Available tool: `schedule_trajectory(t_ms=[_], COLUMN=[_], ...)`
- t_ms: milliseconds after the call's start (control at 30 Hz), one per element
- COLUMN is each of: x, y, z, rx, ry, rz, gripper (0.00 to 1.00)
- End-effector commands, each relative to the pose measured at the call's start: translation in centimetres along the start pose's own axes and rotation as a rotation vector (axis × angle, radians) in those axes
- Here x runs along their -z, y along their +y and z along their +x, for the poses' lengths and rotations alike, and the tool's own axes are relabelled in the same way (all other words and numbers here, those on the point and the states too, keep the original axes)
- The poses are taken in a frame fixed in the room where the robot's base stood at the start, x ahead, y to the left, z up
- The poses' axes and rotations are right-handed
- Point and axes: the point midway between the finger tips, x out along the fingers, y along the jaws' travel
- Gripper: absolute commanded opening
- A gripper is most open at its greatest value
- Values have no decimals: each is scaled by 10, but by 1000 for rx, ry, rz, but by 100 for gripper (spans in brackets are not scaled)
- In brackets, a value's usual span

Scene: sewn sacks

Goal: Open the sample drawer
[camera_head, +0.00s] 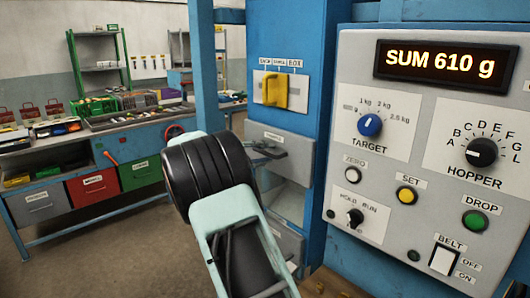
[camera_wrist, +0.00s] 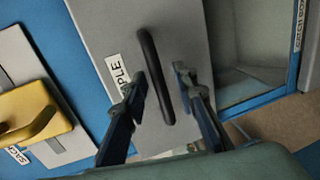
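The sample drawer (camera_head: 292,145) is a grey front in the blue cabinet, and it looks shut. In the wrist view its grey front (camera_wrist: 185,30) fills the middle, with a partly hidden label ending in "PLE". Its black bar handle (camera_wrist: 150,55) lies between the two dark fingers of my gripper (camera_wrist: 160,82). The fingers are apart, one on each side of the bar, with gaps showing. I cannot tell how deep they reach around it. In the head view my gripper (camera_head: 268,150) is at the drawer front, and its fingers partly hide the handle.
A yellow selector handle (camera_head: 275,90) is above the drawer; it also shows in the wrist view (camera_wrist: 38,115). An open grey compartment (camera_head: 290,195) is below. The control panel (camera_head: 430,150) reading "SUM 610 g" stands close on the right. A workbench (camera_head: 140,140) is at the left.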

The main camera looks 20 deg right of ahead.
Motion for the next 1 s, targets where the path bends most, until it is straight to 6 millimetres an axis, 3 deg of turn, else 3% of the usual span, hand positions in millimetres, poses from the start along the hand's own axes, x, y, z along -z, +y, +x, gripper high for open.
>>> schedule_trajectory(t_ms=[300, 533, 1000], x=[0, 0, 0], y=[0, 0, -1], z=[2, 2, 0], rx=[0, 0, 0], ry=[1, 1, 2], rz=[0, 0, 0], gripper=[25, 0, 0])
